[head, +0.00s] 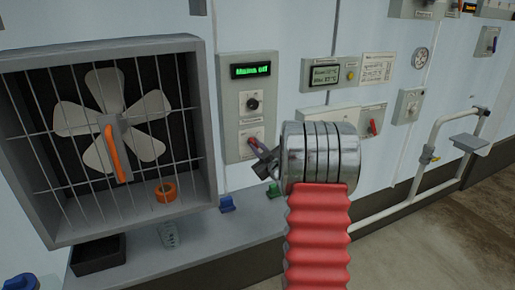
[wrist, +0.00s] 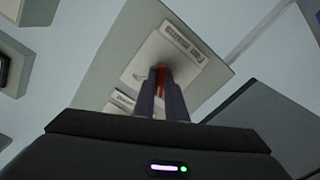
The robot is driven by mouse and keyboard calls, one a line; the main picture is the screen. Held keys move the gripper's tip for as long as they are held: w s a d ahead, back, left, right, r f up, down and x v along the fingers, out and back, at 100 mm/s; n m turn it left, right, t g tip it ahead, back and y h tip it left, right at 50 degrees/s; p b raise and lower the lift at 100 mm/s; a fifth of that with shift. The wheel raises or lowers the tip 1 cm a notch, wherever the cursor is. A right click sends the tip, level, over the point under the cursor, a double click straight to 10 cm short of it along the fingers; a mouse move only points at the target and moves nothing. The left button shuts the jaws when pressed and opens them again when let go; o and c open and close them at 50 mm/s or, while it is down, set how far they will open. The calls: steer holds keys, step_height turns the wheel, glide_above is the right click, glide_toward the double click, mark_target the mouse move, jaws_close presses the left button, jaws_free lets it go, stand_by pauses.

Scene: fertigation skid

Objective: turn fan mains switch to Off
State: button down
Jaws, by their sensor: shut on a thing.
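The fan mains switch has a red handle (head: 253,141) on the lower plate of a grey control box (head: 232,147). The box's green display (head: 254,70) reads "Mains off". In the wrist view the red handle (wrist: 161,77) stands between my fingers, on a pale plate labelled "Fan mains" (wrist: 180,42). My gripper (head: 263,152) is shut on this handle; it also shows in the wrist view (wrist: 161,92). The fingers hide part of the handle, and I cannot tell its exact angle. My wrist and red arm sleeve hide the wall just right of the box.
A dark rotary knob (head: 252,103) sits just above the switch. A caged fan (head: 125,118) stands out at the left. A white rail (head: 407,192) is at the right, with bare floor in front.

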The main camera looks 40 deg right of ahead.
steer(key=shift+f+n, duration=0.2)
steer(key=shift+n, duration=1.3)
steer(key=c, duration=1.8)
jaws_free()
steer(key=shift+r, duration=0.1)
steer(key=v, duration=1.4)
steer(key=shift+w, duration=0.1)
